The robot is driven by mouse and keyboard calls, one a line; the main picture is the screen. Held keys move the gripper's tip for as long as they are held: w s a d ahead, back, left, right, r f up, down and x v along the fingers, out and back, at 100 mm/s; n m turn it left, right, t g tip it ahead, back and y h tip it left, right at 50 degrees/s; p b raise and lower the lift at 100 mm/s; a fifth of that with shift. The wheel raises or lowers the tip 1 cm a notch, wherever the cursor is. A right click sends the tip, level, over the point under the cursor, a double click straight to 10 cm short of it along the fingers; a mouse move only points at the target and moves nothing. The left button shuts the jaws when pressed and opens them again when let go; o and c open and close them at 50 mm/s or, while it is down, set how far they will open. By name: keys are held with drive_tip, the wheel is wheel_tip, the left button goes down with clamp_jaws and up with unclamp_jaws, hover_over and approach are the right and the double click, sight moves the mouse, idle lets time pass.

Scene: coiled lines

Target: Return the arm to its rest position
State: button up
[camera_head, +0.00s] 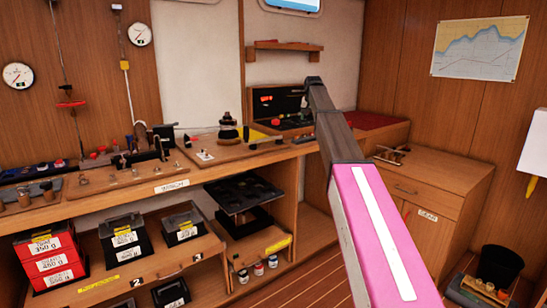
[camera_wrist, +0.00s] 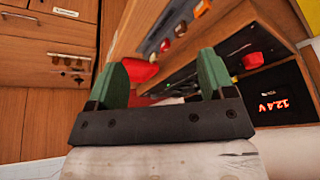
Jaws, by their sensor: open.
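My arm reaches out from the lower right of the head view over the workbench, with a pink link and a dark forearm. Its far end is by the dark panel box (camera_head: 280,103) at the back of the bench; my gripper is too small there to make out. In the wrist view my gripper (camera_wrist: 160,80) shows two green fingers, wide apart, with nothing held between them. A red object (camera_wrist: 140,72) shows beyond the left finger; I cannot tell whether it touches. A panel display reading 12.4 V (camera_wrist: 272,104) is to the right of the right finger.
The wooden workbench (camera_head: 160,187) runs along the left with tools and small fittings on it. A wooden cabinet (camera_head: 430,185) stands right of my arm. Red boxes (camera_head: 50,262) and black boxes (camera_head: 123,238) sit on shelves below. A black cup-like container (camera_head: 500,263) is at lower right.

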drive_tip(key=s+f+n+g, duration=0.1)
drive_tip(key=s+f, duration=1.1)
drive_tip(key=f, duration=0.3)
drive_tip(key=s+f+g, duration=0.1)
drive_tip(key=s+f, duration=1.1)
drive_tip(key=f, duration=0.4)
drive_tip(key=s+f+n+g, duration=0.1)
drive_tip(key=s+f, duration=0.7)
drive_tip(key=s, duration=0.6)
drive_tip(key=s+f+g, duration=0.1)
drive_tip(key=s+f, duration=0.7)
drive_tip(key=s, duration=0.6)
drive_tip(key=shift+d+n, duration=0.2)
drive_tip(key=shift+n, duration=0.2)
